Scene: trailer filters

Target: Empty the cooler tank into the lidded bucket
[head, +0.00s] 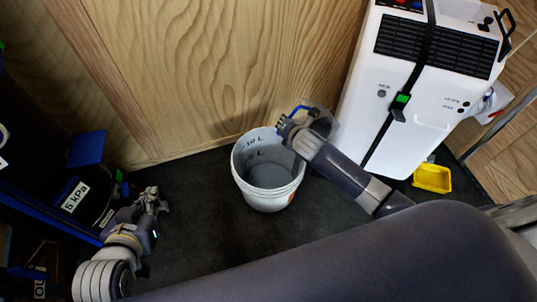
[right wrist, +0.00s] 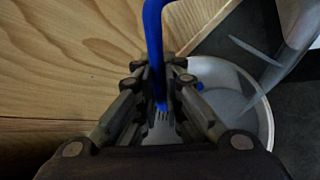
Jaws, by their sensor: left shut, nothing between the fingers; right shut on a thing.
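The white bucket (head: 249,186) stands upright and open on the dark floor, with litre marks inside; no lid shows on it. My right gripper (head: 287,123) is over the bucket's far right rim, shut on the blue handle (right wrist: 154,35) of a clear container (head: 323,122), which looks like the tank. The container is beside and partly above the bucket's right rim and also shows in the right wrist view (right wrist: 292,35); its contents cannot be told. The white cooler (head: 400,135) stands at the right. My left gripper (head: 153,197) is shut and empty at the left.
A wooden wall (head: 220,60) rises behind the bucket. A black strap (head: 408,85) with a green buckle crosses the cooler. A yellow tray (head: 432,178) lies at the cooler's foot. A blue-edged rack with a "5 kPa" label (head: 74,196) is at the left. Floor between left gripper and bucket is clear.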

